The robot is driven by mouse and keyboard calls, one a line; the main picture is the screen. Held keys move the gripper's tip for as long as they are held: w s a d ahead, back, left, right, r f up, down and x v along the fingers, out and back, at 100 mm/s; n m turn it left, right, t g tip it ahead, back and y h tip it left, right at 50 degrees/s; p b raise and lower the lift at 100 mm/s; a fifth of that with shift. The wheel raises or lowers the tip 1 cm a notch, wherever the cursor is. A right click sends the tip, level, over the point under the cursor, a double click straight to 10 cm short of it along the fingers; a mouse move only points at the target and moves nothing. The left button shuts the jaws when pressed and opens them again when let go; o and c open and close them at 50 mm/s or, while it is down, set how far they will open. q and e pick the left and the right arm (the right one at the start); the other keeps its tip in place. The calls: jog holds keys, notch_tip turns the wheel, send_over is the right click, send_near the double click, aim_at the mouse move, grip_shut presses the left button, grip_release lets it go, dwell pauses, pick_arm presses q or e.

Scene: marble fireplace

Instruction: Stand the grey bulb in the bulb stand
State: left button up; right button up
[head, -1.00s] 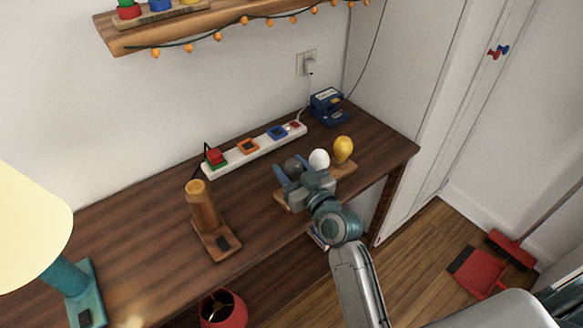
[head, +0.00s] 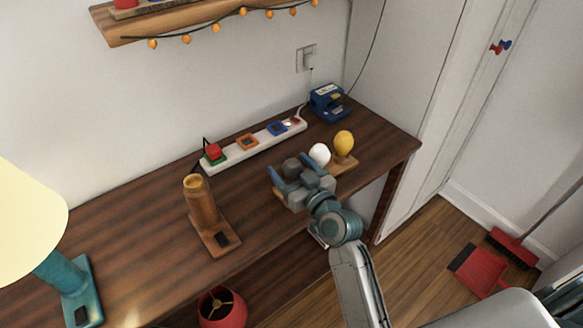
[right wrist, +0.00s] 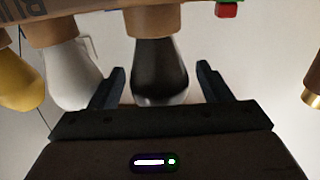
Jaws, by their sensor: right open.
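The grey bulb (head: 291,167) stands upright at the left end of the wooden bulb stand (head: 348,168), beside the white bulb (head: 319,153) and the yellow bulb (head: 344,143). My right gripper (head: 294,177) is open, its fingers on either side of the grey bulb. In the right wrist view the picture is upside down: the dark glass of the grey bulb (right wrist: 158,72) hangs between the spread fingers (right wrist: 161,82), with a gap on each side. My left gripper is out of view.
A power strip (head: 222,163) and a blue device (head: 328,103) lie behind the stand. A brown cylindrical lamp (head: 202,205) stands to the left, and a teal lamp (head: 70,275) at far left. The desk's front edge runs close to the stand.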

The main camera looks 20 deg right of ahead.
jog(key=b+v, duration=0.2)
jog(key=v, duration=0.8)
jog(key=shift+s, duration=0.4)
